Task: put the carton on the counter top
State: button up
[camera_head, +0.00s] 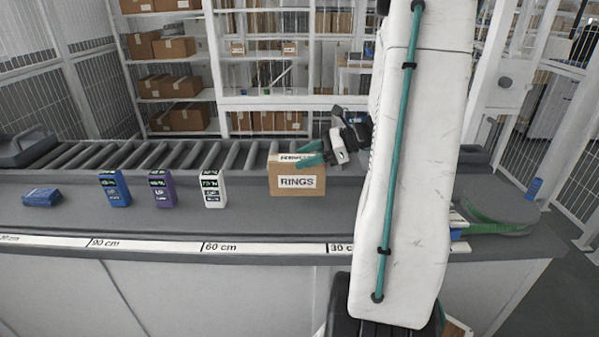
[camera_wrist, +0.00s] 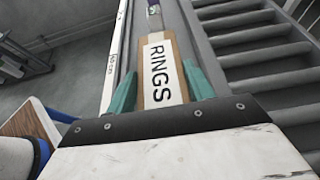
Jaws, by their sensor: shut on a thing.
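The carton (camera_head: 298,182) is a brown box with a white "RINGS" label. It is upright at the counter top (camera_head: 250,222), right of the small boxes. My gripper (camera_head: 308,155) has its teal fingers shut on the carton from above and behind. In the wrist view the carton (camera_wrist: 160,65) sits between the two teal fingers, its label facing up the picture. I cannot tell whether its underside touches the counter or hangs just above it.
Blue (camera_head: 115,188), purple (camera_head: 162,188) and white (camera_head: 212,188) boxes stand left on the counter; a blue packet (camera_head: 42,197) lies farther left. A roller conveyor (camera_head: 150,154) runs behind. A scale strip (camera_head: 150,245) marks the front edge. My arm hides the counter's right part.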

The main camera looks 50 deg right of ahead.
aim_at(306, 172)
jog(key=shift+f, duration=2.35)
jog(key=shift+f, duration=0.1)
jog(key=o, duration=1.6)
jog(key=shift+c, duration=0.2)
